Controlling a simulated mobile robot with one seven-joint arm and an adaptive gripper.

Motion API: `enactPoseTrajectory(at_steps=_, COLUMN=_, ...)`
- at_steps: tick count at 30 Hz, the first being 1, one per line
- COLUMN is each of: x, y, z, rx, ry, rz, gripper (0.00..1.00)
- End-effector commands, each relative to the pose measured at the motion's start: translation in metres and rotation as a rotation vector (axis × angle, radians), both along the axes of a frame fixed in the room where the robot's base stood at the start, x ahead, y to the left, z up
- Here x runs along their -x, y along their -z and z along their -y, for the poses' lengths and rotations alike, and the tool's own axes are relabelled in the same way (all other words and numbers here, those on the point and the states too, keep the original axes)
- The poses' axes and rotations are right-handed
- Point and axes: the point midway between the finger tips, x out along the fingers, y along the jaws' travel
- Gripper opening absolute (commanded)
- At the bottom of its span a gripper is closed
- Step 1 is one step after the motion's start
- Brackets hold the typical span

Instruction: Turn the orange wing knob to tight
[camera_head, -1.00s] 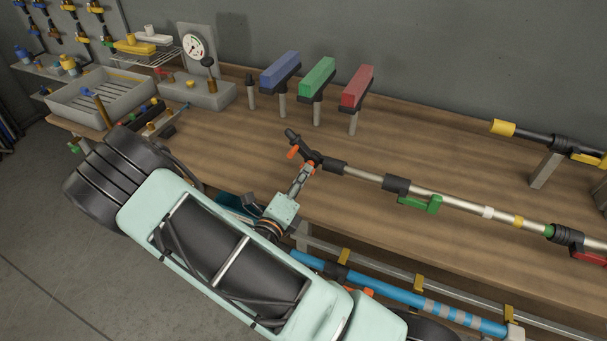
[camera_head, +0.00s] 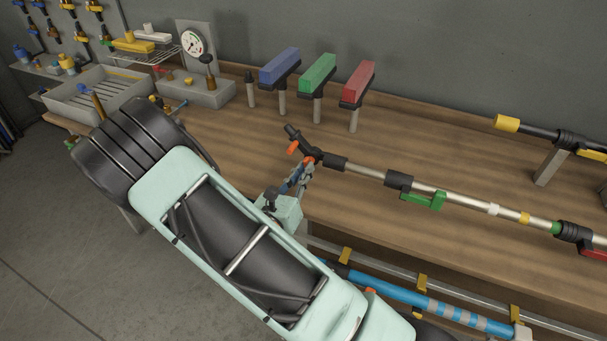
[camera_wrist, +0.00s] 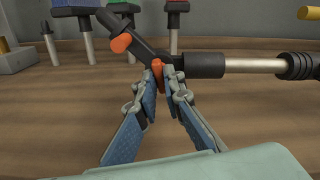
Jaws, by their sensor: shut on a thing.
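The orange wing knob (camera_wrist: 157,74) sits on the black angled fitting (camera_wrist: 137,36) at the left end of the pole, just before the black collar (camera_wrist: 203,66). My gripper (camera_wrist: 157,82) is shut on the knob, one blue-padded finger on each side, so only a narrow strip of orange shows between them. In the head view the knob (camera_head: 311,155) shows as a small orange patch above my gripper (camera_head: 305,170). A second orange part (camera_wrist: 121,43) sticks out from the fitting nearby, clear of the fingers.
The pole (camera_head: 455,202) runs right along the bench (camera_head: 420,150), with a green lever (camera_head: 428,201) on it. Blue (camera_head: 279,66), green (camera_head: 317,74) and red (camera_head: 358,82) topped stands are behind. A gauge box (camera_head: 196,90) stands back left. A blue pole (camera_head: 400,297) lies along the bench front.

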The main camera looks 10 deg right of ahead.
Motion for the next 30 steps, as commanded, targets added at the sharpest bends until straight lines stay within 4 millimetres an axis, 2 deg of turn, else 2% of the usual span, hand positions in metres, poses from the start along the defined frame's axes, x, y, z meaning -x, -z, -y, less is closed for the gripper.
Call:
enactPoseTrajectory(at_steps=12, x=0.0003, y=0.0017, z=-0.0003, rx=-0.182, ry=0.000, rz=0.130, gripper=0.00)
enactPoseTrajectory(at_steps=30, x=0.0002, y=0.0006, z=-0.0006, rx=-0.219, ry=0.000, rz=0.156, gripper=0.00)
